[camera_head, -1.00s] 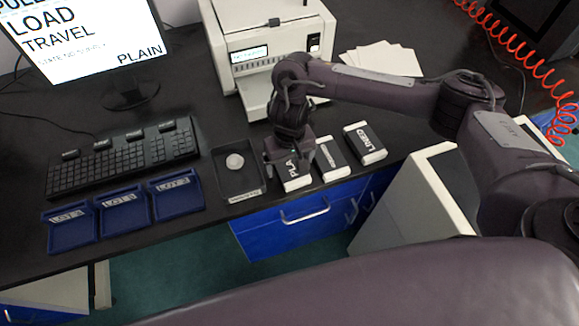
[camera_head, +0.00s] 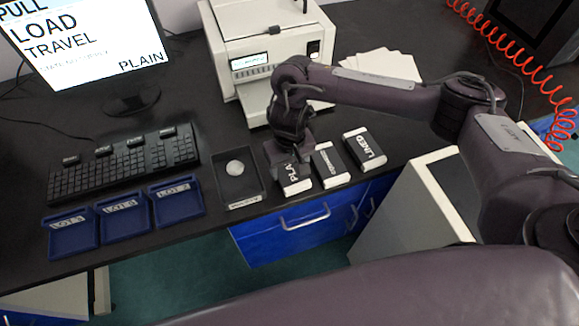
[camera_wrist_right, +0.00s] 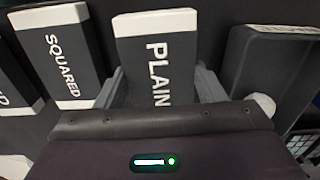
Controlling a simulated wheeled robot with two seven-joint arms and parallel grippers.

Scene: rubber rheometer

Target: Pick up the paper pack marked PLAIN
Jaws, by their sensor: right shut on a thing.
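The paper pack marked PLAIN (camera_head: 293,177) is dark with white end bands and lies at the front of the black bench. It also shows in the right wrist view (camera_wrist_right: 156,62), with its label readable. My right gripper (camera_head: 286,161) reaches down over the far part of this pack. In the right wrist view its fingers (camera_wrist_right: 160,88) lie along both sides of the pack, and it is shut on it. The pack appears to be at bench level; I cannot tell whether it is lifted. My left gripper is not in view.
The pack marked SQUARED (camera_wrist_right: 62,50) stands close beside, also seen in the head view (camera_head: 329,165). The LINED pack (camera_head: 365,148) is further right. A dark tray (camera_head: 226,206) with a pale round piece is just left. A white machine (camera_head: 240,75) stands behind.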

